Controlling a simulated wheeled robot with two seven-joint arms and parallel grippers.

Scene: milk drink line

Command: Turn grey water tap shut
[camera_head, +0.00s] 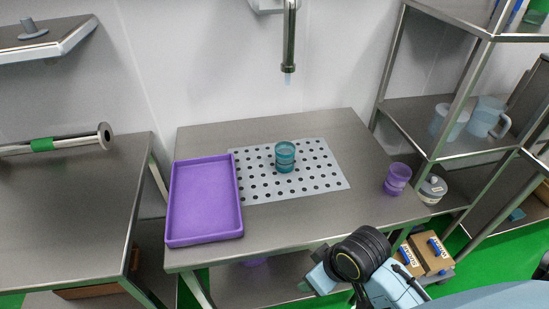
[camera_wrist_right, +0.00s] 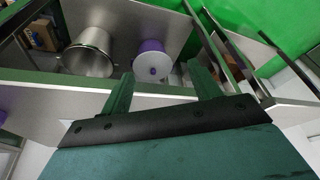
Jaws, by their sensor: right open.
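The grey water tap (camera_head: 289,40) hangs from the back wall at the top of the head view. Its spout points down with a short pale tip below it; I cannot tell whether this is water. The tap's upper part is cut off, and no handle shows. A teal cup (camera_head: 285,157) stands upright on the perforated plate (camera_head: 258,190), below the spout. My right gripper is open and empty in the right wrist view (camera_wrist_right: 162,88). In the head view my right arm is low, at the table's front edge, far from the tap. My left gripper is out of view.
A purple tray (camera_head: 205,238) lies left of the plate. A purple cup (camera_head: 397,179) and a lidded jar (camera_head: 432,189) are at the right. A metal shelf rack (camera_head: 425,155) holds clear jugs (camera_head: 487,117). The wrist view shows a metal pot (camera_wrist_right: 88,52) beyond the fingers.

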